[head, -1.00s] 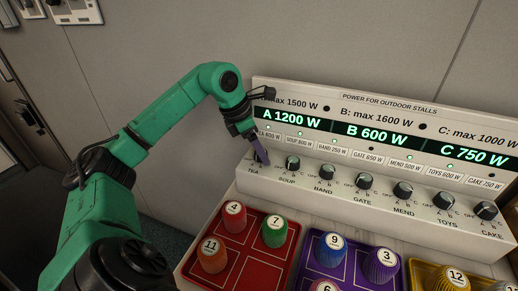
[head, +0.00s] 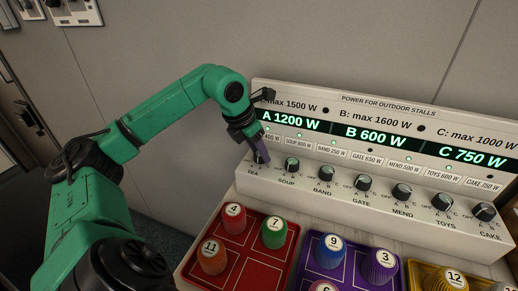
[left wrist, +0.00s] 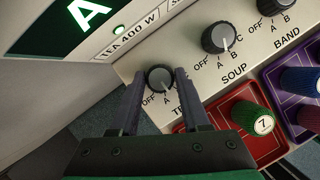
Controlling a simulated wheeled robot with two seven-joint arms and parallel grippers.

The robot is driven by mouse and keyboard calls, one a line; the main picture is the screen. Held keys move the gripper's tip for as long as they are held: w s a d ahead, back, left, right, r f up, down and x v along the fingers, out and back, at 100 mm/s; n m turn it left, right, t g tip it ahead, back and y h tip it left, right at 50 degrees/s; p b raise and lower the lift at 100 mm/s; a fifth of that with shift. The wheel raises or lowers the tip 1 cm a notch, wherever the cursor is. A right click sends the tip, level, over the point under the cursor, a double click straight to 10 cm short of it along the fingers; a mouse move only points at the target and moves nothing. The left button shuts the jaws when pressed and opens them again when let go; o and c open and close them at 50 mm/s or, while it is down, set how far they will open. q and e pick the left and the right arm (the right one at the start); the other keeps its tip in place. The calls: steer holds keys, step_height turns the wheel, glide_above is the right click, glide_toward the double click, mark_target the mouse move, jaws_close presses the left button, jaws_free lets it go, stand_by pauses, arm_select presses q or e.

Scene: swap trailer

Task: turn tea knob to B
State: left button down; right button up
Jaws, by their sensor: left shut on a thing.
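The tea knob (left wrist: 158,78) is a dark round dial at the left end of the white power panel, also seen in the head view (head: 260,157). In the left wrist view its white pointer mark seems to face down toward the A label; fingers hide the labels beyond A. My left gripper (left wrist: 162,97) has a finger on each side of the knob and is shut on it. In the head view my left gripper (head: 262,150) comes down on the knob from above. My right gripper is in neither view.
The power panel (head: 355,200) carries a row of similar knobs; the soup knob (head: 292,165) is the nearest neighbour. Its display (head: 300,122) reads A 1200 W, B 600 W, C 750 W. Red (head: 236,262), purple and yellow trays with numbered pegs stand in front.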

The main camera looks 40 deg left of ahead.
arm_select(q)
steer(key=n+y+p, duration=0.1)
steer(key=n+p, duration=0.1)
steer(key=n, duration=0.1)
steer(key=shift+d+r, duration=0.1)
steer(key=shift+n+p, duration=0.35)
steer(key=shift+n, duration=0.15)
steer(key=shift+c, duration=1.9)
jaws_free()
